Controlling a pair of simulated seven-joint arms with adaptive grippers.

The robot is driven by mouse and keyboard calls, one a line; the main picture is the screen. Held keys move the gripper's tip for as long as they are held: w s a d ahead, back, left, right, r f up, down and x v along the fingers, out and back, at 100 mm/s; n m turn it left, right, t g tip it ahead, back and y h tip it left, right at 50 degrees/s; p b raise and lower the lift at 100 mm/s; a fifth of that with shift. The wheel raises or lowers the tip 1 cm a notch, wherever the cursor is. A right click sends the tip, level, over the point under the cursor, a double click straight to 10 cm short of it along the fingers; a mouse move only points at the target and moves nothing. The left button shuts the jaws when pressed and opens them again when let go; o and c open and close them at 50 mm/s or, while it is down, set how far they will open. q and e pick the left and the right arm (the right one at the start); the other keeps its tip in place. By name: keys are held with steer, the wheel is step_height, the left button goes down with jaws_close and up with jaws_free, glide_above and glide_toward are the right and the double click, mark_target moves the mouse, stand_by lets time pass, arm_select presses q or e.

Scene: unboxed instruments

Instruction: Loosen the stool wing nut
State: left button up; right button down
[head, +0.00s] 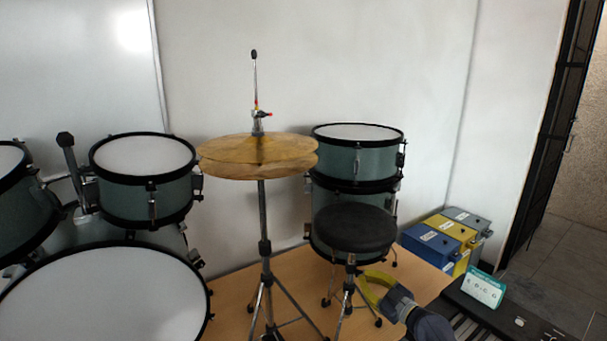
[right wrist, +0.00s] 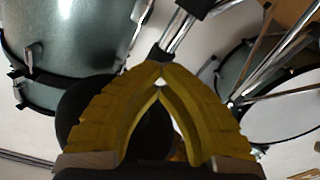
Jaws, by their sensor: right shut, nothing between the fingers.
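The stool has a round black seat (head: 352,229) on a thin chrome post with tripod legs, below the hi-hat's right side. The wing nut is too small to make out on the post. My right gripper (head: 362,279), with yellow fingers, is just right of the post, under the seat. In the right wrist view its fingers (right wrist: 160,76) meet at the tips with nothing between them. The black seat (right wrist: 82,108) shows partly behind the fingers, and a chrome post runs up past the tips; contact cannot be told. My left gripper is not in view.
The hi-hat cymbals (head: 250,155) stand left of the stool. Teal drums (head: 360,157) are stacked behind it, and more drums fill the left. Blue, yellow and grey boxes (head: 447,237) sit right, near a white-and-teal card box (head: 484,289). Bare wooden surface (head: 236,292) shows between stands.

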stand_by(0.3)
steer(key=n, duration=0.4)
steer(key=shift+n, duration=0.4)
steer(key=c, duration=0.8)
jaws_free()
steer(key=shift+c, duration=0.2)
steer(key=v, duration=0.6)
